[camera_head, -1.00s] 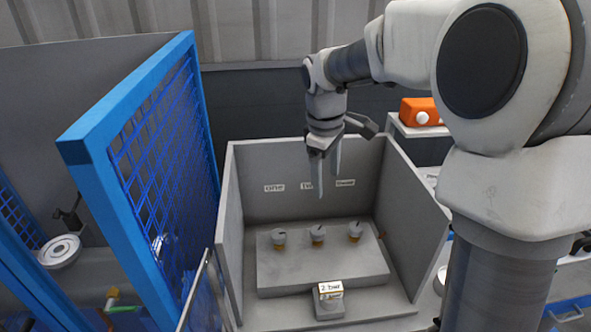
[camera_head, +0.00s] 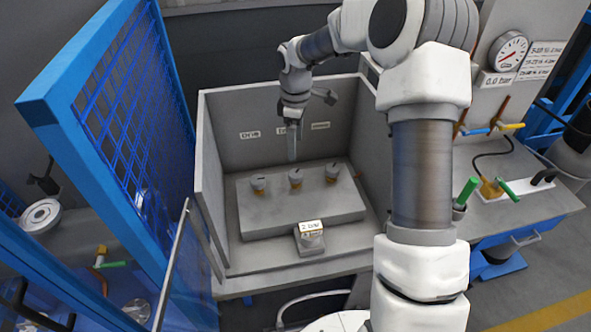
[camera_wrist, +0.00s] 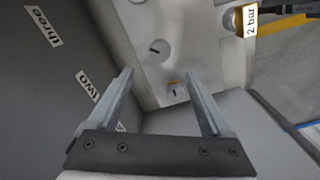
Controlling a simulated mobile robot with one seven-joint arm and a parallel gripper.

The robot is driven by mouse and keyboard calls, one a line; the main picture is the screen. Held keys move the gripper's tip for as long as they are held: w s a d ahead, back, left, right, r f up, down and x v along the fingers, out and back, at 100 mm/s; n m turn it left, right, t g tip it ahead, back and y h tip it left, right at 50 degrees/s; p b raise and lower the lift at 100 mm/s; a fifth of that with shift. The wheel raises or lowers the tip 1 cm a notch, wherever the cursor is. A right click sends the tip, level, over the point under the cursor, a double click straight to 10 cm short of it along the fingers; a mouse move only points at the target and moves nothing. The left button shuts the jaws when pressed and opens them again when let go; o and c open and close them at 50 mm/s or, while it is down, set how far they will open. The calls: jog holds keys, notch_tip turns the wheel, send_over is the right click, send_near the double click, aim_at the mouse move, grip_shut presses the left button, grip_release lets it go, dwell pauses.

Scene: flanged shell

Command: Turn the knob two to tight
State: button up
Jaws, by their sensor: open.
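The middle one, knob two (camera_head: 295,178), lies below the partly hidden label "two" (camera_head: 281,131). My gripper (camera_head: 292,157) points down above and behind knob two, apart from it. In the wrist view my gripper (camera_wrist: 156,76) is open and empty. Knob two (camera_wrist: 158,48), with a slanted dark mark, shows beyond the fingertips. Knob one (camera_wrist: 175,92) shows between the fingers, near the right one.
Knob three (camera_head: 332,173) is right of knob two. A small block with a "2 bar" sign (camera_head: 311,226) stands in front. Grey box walls (camera_head: 209,165) enclose the back and sides. A blue mesh gate (camera_head: 125,130) stands left; a pressure gauge (camera_head: 508,50) is at right.

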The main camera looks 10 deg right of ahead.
aim_at(295, 173)
notch_tip(295, 173, down, 11)
jog(key=shift+p, duration=0.3)
grip_shut()
dwell(0.4)
